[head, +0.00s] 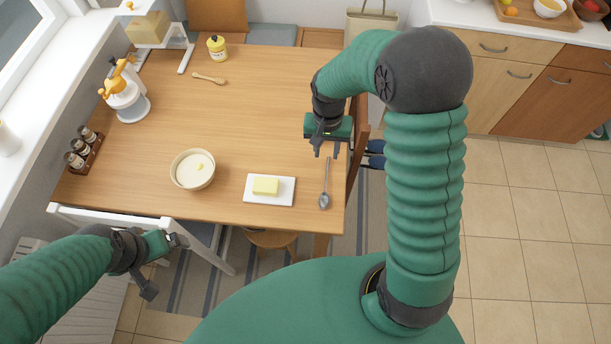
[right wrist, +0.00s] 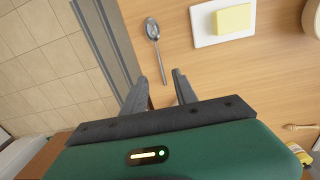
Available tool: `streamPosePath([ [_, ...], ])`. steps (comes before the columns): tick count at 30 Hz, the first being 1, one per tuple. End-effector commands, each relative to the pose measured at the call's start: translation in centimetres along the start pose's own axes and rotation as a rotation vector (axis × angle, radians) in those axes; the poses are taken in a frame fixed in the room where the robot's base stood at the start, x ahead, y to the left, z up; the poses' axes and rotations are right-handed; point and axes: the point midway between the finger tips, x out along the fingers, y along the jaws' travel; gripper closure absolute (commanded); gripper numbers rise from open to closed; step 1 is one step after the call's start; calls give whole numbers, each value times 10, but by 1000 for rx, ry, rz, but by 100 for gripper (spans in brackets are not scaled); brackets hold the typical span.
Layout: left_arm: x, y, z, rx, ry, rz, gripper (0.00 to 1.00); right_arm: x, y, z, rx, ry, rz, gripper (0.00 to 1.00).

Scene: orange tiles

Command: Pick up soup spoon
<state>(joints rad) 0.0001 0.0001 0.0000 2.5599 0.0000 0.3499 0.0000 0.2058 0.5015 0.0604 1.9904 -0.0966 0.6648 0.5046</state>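A metal soup spoon (head: 325,188) lies on the wooden table near its right edge, beside the white butter board. Its bowl points toward me and its handle points away.
A butter block sits on a white board (head: 284,198) left of the spoon.

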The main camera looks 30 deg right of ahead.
Motion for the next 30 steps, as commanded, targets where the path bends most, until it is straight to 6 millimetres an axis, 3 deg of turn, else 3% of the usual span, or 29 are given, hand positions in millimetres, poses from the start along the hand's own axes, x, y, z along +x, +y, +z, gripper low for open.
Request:
streamPosePath([
  [12, 2, 0, 1, 0, 0, 0, 4, 99, 0, 0, -2, -6, 2, 66],
  [19, 0, 0, 0, 0, 0, 0, 4, 125, 2, 0, -1, -4, 1, 66],
  [25, -3, 0, -1, 0, 0, 0, 4, 160, 3, -1, -2, -3, 1, 66],
  [30, -3, 0, -1, 0, 0, 0, 4, 166, 2, -2, -2, 0, 0, 66],
])
